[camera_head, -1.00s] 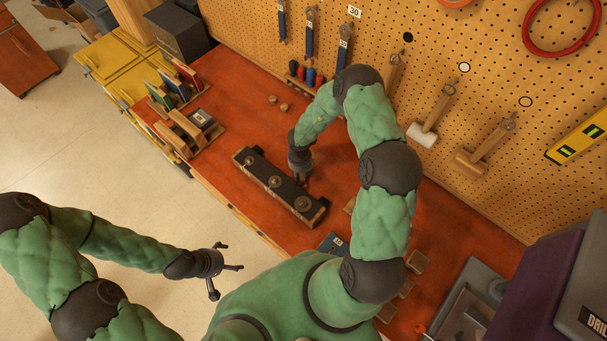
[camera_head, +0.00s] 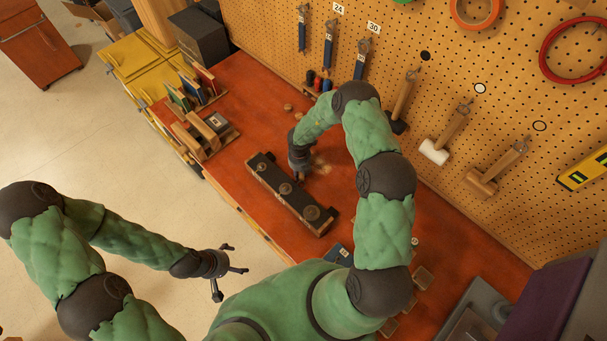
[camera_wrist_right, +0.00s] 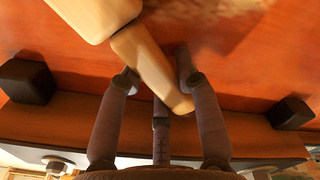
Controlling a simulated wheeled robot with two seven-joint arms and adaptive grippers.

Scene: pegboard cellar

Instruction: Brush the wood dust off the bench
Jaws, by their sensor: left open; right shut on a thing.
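My right gripper (camera_head: 298,176) is low over the red-brown bench (camera_head: 232,100), just behind a dark block with round knobs (camera_head: 262,183). In the right wrist view its fingers (camera_wrist_right: 158,85) are shut on the pale wooden handle (camera_wrist_right: 150,65) of a tool, likely the brush. The handle widens at the top left; no bristles show. A faint pale patch, likely wood dust (camera_head: 322,166), lies on the bench right of the gripper. My left gripper (camera_head: 225,268) is open and empty, above the floor in front of the bench.
Wooden racks (camera_head: 207,132) stand at the bench's left end. Two small round wooden pieces (camera_head: 289,107) lie near the back. Mallets (camera_head: 445,135) hang on the pegboard (camera_head: 450,60) close behind my right arm. A purple machine (camera_head: 550,305) stands at the right.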

